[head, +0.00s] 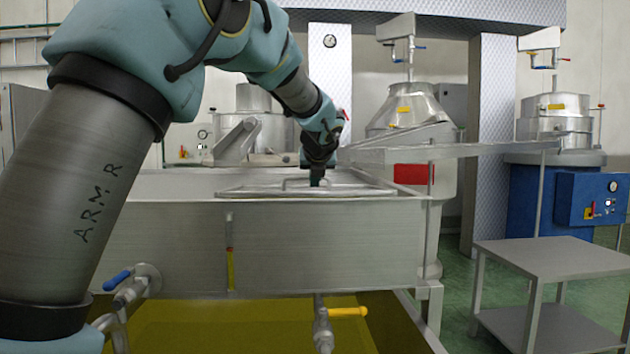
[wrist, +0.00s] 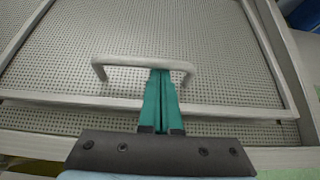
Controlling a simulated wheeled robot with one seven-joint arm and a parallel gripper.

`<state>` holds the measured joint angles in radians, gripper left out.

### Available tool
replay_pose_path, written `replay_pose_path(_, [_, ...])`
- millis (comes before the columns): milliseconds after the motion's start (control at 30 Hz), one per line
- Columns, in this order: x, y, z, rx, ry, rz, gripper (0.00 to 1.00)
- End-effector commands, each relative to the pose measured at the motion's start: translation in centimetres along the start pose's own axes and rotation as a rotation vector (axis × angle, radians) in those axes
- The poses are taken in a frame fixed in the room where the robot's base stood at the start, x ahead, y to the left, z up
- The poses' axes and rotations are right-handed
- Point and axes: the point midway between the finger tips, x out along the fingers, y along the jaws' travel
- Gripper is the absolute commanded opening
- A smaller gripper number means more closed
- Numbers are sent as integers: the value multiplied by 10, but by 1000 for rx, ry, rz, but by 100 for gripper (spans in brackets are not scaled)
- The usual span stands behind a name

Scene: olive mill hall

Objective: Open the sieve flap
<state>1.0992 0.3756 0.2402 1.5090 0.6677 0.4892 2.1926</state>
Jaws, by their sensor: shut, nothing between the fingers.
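The sieve flap (wrist: 75,45) is a perforated metal panel in a bare metal frame, with a raised bar handle (wrist: 112,62) near its front edge. In the head view the flap (head: 245,190) lies flat on top of the steel tank (head: 190,250), and its handle (head: 288,181) stands up from it. My gripper (wrist: 163,76) has its green fingers shut together, with the tips at the handle's bar, right of its middle. Nothing is between the fingers. In the head view my gripper (head: 316,182) points down at the handle; whether it touches the bar is unclear.
A metal chute (head: 450,150) runs right from the tank's far right corner. A steel side table (head: 555,258) stands right of the tank. Valves with a blue handle (head: 117,280) and a yellow handle (head: 348,312) stick out at the tank's front.

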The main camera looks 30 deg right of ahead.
Motion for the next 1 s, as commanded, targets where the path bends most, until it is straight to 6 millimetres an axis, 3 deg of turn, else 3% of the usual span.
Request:
replay_pose_path(667, [-11,1,17,-2,44,0,0])
replay_pose_path(1000, [-27,2,41,-3,113,0,0])
